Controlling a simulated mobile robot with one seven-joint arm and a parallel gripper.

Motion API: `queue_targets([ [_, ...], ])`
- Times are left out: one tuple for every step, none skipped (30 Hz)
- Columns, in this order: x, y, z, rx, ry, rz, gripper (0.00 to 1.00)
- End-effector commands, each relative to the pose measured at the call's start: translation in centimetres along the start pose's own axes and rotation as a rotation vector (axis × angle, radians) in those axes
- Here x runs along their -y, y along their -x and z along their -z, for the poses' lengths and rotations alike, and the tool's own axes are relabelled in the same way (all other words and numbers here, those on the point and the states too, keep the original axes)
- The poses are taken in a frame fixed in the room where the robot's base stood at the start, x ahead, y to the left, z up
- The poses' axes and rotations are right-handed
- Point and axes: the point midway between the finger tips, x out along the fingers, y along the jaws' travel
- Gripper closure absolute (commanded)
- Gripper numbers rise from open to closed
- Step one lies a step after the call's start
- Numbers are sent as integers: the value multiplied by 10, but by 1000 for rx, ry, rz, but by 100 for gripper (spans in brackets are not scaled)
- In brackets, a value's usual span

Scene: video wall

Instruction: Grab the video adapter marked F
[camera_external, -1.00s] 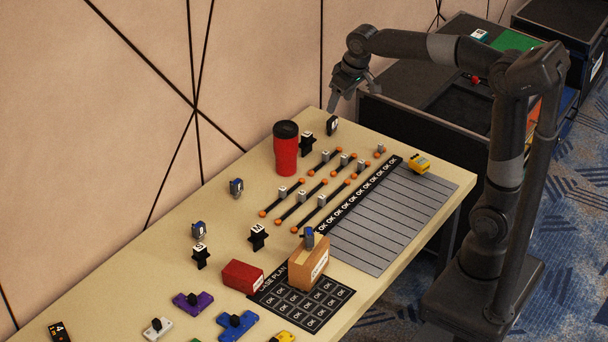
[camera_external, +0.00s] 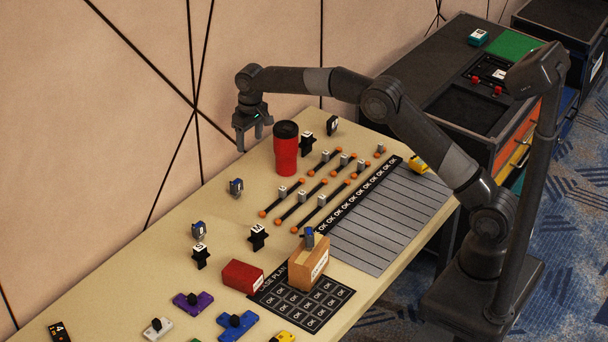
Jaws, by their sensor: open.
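Several small adapter-like pieces stand on the table (camera_external: 128,268); their marks are too small to read for certain, so I cannot tell which is F. Blue-grey ones are at the back edge (camera_external: 236,187), further toward the front left (camera_external: 198,230), and at the cardboard box (camera_external: 309,237). Black ones stand beside the red tumbler (camera_external: 306,144), behind it to the right (camera_external: 332,125), at mid-table (camera_external: 257,237) and at left (camera_external: 200,257). My gripper (camera_external: 253,143) is open and empty, pointing down, left of the tumbler and above the back-edge blue-grey piece in the picture.
The red tumbler (camera_external: 286,155) with a black lid stands close right of my gripper. Cables with orange ends (camera_external: 302,208) lie mid-table. The cardboard box (camera_external: 308,266) and a red box (camera_external: 242,277) stand nearer the front. The wall (camera_external: 90,140) runs behind the table.

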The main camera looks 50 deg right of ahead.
Motion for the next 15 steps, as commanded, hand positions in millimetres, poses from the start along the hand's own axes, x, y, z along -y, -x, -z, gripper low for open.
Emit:
queue_targets([
  [4,-21,7,14,0,-1,36],
  [5,-30,10,20,0,-1,36],
  [7,-43,14,29,-1,-2,36],
  [9,-51,16,35,-2,-3,36],
  [10,-60,18,41,-3,-3,36],
  [12,-69,21,46,-3,-4,36],
  [13,-75,22,49,-4,-4,36],
  [14,-81,23,53,-5,-4,36],
  [15,-86,24,56,-5,-5,36],
  [15,-91,25,59,-6,-5,36],
  [16,-94,25,62,-6,-5,36],
  [16,-96,26,63,-6,-5,36],
  [17,-98,26,64,-6,-5,36],
  [17,-100,26,65,-7,-5,36],
  [17,-104,26,66,-7,-6,36],
])
